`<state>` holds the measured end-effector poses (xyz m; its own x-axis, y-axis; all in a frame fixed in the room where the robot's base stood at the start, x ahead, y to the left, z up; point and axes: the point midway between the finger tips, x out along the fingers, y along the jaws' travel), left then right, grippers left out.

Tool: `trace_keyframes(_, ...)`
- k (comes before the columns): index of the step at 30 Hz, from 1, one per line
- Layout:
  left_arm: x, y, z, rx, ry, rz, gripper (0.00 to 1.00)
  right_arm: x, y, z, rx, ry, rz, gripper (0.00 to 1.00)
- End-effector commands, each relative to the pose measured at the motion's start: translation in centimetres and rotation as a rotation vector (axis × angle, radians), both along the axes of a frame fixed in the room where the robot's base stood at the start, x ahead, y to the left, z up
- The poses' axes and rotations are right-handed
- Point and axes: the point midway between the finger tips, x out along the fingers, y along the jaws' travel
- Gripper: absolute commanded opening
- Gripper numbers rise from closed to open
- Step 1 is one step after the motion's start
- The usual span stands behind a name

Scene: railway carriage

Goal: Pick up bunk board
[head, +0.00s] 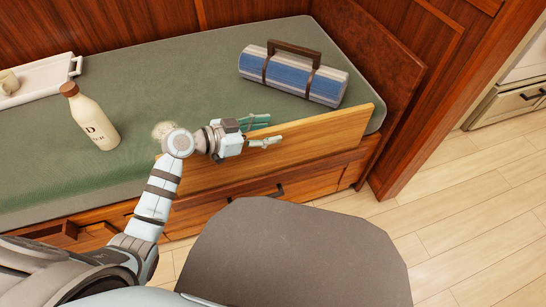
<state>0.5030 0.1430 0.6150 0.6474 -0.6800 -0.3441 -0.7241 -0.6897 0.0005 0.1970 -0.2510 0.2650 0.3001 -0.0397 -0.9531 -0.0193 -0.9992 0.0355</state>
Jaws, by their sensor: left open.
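The bunk board (316,143) is a long, light wooden plank standing on edge along the front of the green bunk, tilted up towards its right end. My left gripper (265,132) is open at the board's top edge, left of its middle. One finger shows on the bunk side of the board and the other on the near side, so the fingers straddle the edge. Whether they touch the wood I cannot tell. My left forearm and wrist hide the board's left part. My right gripper is not in view.
On the green bunk mattress (190,75) lie a blue striped roll with a brown handle (290,77), a cream bottle (90,116) and a white tray (38,80) with a cup. Drawers (245,195) are below. A grey rounded surface (295,255) fills the near middle. Floor at right is clear.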

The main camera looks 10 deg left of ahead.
Motion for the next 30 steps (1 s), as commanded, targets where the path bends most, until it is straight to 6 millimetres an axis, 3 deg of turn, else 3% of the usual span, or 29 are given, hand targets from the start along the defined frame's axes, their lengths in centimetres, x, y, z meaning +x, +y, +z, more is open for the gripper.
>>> trace_keyframes(5, 0.05, -0.09, 0.04, 0.000, 0.000, -0.001, 0.47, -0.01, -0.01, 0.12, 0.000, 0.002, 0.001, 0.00)
trace_keyframes(14, 0.04, -0.05, 0.03, 0.000, 0.000, 0.000, 0.01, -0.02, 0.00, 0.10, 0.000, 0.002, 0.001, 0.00)
trace_keyframes(30, 0.10, 0.00, 0.34, -0.001, -0.003, 0.002, 0.00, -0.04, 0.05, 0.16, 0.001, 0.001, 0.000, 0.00)
